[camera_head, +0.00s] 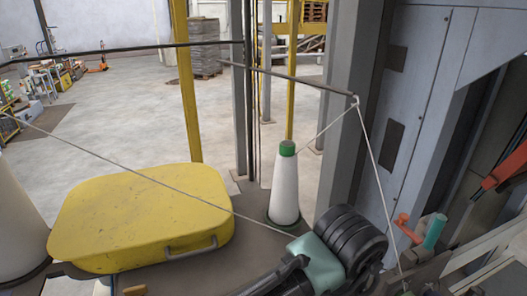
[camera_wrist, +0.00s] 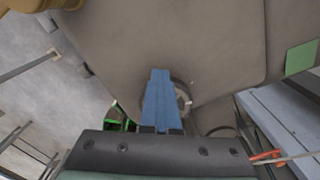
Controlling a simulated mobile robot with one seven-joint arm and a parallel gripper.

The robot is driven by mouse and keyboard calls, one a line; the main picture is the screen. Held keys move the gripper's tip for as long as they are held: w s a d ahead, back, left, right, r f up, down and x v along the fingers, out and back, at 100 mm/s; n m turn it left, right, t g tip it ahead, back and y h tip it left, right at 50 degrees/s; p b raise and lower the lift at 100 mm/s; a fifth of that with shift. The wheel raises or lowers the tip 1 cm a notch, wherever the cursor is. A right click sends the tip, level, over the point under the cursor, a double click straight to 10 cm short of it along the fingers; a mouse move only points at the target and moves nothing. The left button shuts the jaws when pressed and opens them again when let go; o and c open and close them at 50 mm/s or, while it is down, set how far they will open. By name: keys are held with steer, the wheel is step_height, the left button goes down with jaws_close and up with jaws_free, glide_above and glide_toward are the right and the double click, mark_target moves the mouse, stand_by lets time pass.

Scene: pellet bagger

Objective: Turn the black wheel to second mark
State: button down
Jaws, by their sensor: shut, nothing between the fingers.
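My gripper (camera_wrist: 161,72) shows in the wrist view. Its two blue fingers are shut together, with nothing between them. They point up the picture over a brown-grey surface (camera_wrist: 180,40). A round part with a dark rim and a pale centre (camera_wrist: 185,101) lies partly hidden behind the fingers. I cannot tell whether it is the black wheel, or whether the fingers touch it. No wheel marks can be made out. In the head view my arm covers the lower middle, and the gripper's fingers do not show there.
The head view shows a yellow box (camera_head: 140,215) on the dark top at left and a white cone with a green cap (camera_head: 285,185). An orange lever (camera_head: 407,228) and a green cylinder (camera_head: 434,231) stand at right. A string runs across. Grey cabinets (camera_head: 410,100) rise at right.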

steer(key=shift+w+d, duration=0.2)
steer(key=shift+w, duration=0.7)
steer(key=shift+w+d+p, duration=0.2)
steer(key=shift+w+p, duration=0.25)
steer(key=shift+w+d, duration=0.15)
steer(key=shift+w, duration=0.1)
steer(key=shift+w+a, duration=0.25)
step_height(320, 180, up, 6)
steer(key=p, duration=0.5)
steer(key=shift+p, duration=0.3)
steer(key=shift+a, duration=0.1)
